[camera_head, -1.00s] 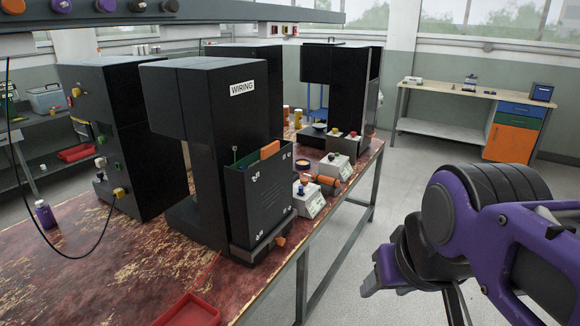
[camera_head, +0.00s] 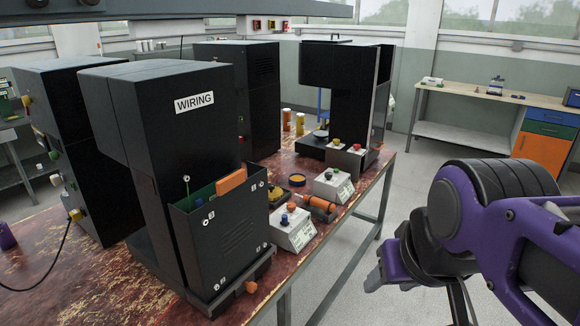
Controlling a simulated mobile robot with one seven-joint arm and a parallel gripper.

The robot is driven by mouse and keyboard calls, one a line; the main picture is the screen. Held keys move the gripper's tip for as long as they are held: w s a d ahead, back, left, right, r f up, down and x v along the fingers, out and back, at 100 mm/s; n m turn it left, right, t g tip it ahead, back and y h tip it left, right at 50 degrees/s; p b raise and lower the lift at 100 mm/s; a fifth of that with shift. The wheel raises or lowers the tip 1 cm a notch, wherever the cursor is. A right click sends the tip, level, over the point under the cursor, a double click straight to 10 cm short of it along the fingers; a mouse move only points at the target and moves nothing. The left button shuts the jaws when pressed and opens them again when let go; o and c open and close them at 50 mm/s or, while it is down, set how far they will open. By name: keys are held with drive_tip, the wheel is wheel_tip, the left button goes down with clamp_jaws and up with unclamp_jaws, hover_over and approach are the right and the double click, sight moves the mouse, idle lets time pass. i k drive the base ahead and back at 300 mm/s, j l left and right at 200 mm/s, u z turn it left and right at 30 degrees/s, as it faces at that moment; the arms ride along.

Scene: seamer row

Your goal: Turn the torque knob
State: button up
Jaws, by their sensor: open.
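No knob in view is labelled legibly as the torque knob. An orange knob (camera_head: 251,287) sits low on the front base of the black machine marked WIRING (camera_head: 195,102). My gripper (camera_head: 385,272), at the end of my purple and black arm, hangs at the right over the floor, apart from the bench and empty. Its fingertips are hard to make out.
The worn red bench (camera_head: 100,295) holds several tall black machines, with a dark cable at the left. A grey shelf (camera_head: 200,12) hangs overhead. A workbench with an orange door (camera_head: 540,148) stands at the back right. The floor right of the bench is clear.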

sight(291, 207)
drive_tip(key=i+l+u, duration=0.1)
drive_tip(key=i+l, duration=0.6)
